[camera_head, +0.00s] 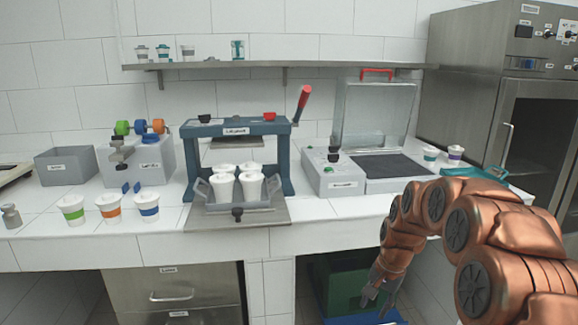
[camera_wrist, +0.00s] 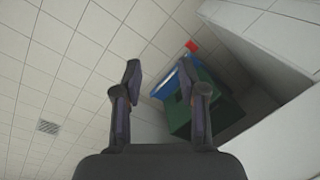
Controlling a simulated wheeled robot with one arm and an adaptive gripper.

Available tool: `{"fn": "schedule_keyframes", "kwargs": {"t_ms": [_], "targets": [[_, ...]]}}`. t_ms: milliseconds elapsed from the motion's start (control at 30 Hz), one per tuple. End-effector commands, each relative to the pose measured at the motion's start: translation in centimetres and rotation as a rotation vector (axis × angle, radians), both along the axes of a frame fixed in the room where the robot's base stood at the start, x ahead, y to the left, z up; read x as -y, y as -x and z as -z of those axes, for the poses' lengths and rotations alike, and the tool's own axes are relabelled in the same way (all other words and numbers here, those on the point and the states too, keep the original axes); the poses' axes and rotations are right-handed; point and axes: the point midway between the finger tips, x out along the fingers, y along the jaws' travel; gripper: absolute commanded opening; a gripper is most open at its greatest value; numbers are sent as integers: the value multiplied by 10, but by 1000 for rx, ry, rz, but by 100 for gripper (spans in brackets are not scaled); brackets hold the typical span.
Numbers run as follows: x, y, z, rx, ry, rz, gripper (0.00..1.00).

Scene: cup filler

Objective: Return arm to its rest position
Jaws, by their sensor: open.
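My arm reaches in from the right in the head view, with copper-coloured links bent downward. My gripper (camera_head: 376,291) hangs below the counter's front edge, in front of the open space under it. In the wrist view my gripper (camera_wrist: 166,92) shows two dark fingers spread apart with nothing between them. The wrist camera looks down at the tiled floor (camera_wrist: 60,90). A green bin (camera_wrist: 205,108) with a blue part lies beyond the right finger, apart from it as far as I can tell.
The white counter (camera_head: 120,243) holds a blue press (camera_head: 235,130) with several white cups in its tray, three banded cups (camera_head: 109,208), a grey machine (camera_head: 350,175) and a teal tray (camera_head: 480,172). A steel oven (camera_head: 535,120) stands at right. The green bin (camera_head: 338,280) is under the counter.

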Motion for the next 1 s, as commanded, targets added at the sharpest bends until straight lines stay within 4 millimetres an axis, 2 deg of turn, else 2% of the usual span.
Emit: {"fn": "schedule_keyframes", "kwargs": {"t_ms": [33,333,700,1000], "targets": [[-5,14,-22,-3,3,-30,41],[-26,92,-93,-26,25,-205,41],[-38,194,-162,-60,60,-401,41],[-39,281,-203,-98,84,-545,41]]}}
